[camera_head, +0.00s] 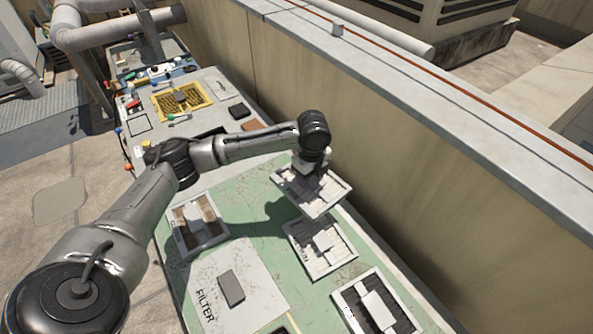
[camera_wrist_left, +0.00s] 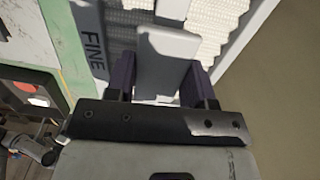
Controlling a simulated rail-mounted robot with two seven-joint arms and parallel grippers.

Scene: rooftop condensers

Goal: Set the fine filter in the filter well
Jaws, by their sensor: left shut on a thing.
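My left gripper (camera_head: 308,174) is shut on the pale handle block of a white-framed filter (camera_head: 330,203). It holds the filter above the green bench. In the left wrist view, the gripper's dark fingers (camera_wrist_left: 163,82) sit on both sides of the pale block (camera_wrist_left: 168,55). The frame beside it is lettered FINE (camera_wrist_left: 93,45), and white pleats show behind. In the head view, a grey plate (camera_head: 255,285) lettered FILTER lies on the bench with a dark block (camera_head: 231,288) on it. I cannot make out an open filter well. My right gripper is not in view.
Other framed units lie on the green bench (camera_head: 262,222): one below the held filter (camera_head: 342,262), one at the near right (camera_head: 397,318), and one with a brown interior (camera_head: 213,238) at left. A yellow tray (camera_head: 203,99) stands farther back. A parapet wall (camera_head: 400,200) runs along the right.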

